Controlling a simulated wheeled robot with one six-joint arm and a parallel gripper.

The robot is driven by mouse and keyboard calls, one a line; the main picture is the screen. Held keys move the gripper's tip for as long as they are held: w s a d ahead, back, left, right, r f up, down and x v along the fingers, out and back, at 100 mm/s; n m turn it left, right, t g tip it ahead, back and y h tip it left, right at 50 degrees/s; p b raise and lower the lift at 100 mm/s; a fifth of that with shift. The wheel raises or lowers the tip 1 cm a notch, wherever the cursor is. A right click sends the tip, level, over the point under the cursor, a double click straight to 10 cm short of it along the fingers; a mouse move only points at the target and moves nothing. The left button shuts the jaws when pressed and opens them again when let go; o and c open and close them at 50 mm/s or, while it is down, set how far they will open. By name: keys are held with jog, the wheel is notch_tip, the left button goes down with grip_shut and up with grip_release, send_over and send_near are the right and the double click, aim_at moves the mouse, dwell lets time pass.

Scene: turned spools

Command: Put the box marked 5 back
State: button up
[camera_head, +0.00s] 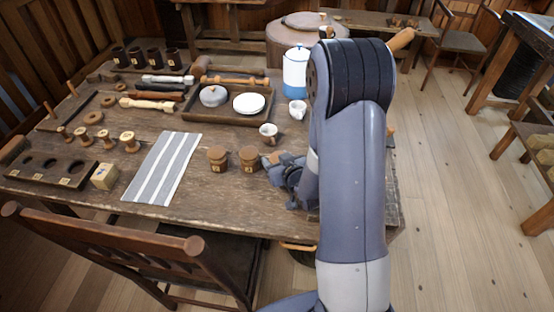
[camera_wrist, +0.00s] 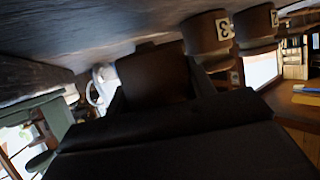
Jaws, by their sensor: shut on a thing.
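My gripper (camera_head: 280,166) is low over the right part of the table, just right of two small round brown lidded boxes. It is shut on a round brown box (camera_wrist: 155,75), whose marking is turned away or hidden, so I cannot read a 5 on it. In the head view the gripper mostly hides this box. The nearer standing box (camera_head: 248,159) is marked 3 and shows in the wrist view (camera_wrist: 205,36). The farther box (camera_head: 217,159) bears a label I cannot read surely.
A striped cloth (camera_head: 163,168) lies left of the boxes. A tray (camera_head: 228,118) with a white plate and lidded dish is farther back. A dark holed rack (camera_head: 30,168) and pale block (camera_head: 104,176) are at left.

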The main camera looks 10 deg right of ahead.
jog(key=shift+f+b, duration=0.55)
jog(key=shift+b, duration=0.1)
jog(key=o, duration=0.8)
jog(key=shift+r, duration=0.1)
jog(key=shift+r+p, duration=0.75)
jog(key=shift+p, duration=0.3)
jog(key=v, duration=1.2)
jog(key=shift+f+b, duration=0.1)
jog(key=shift+b, duration=0.2)
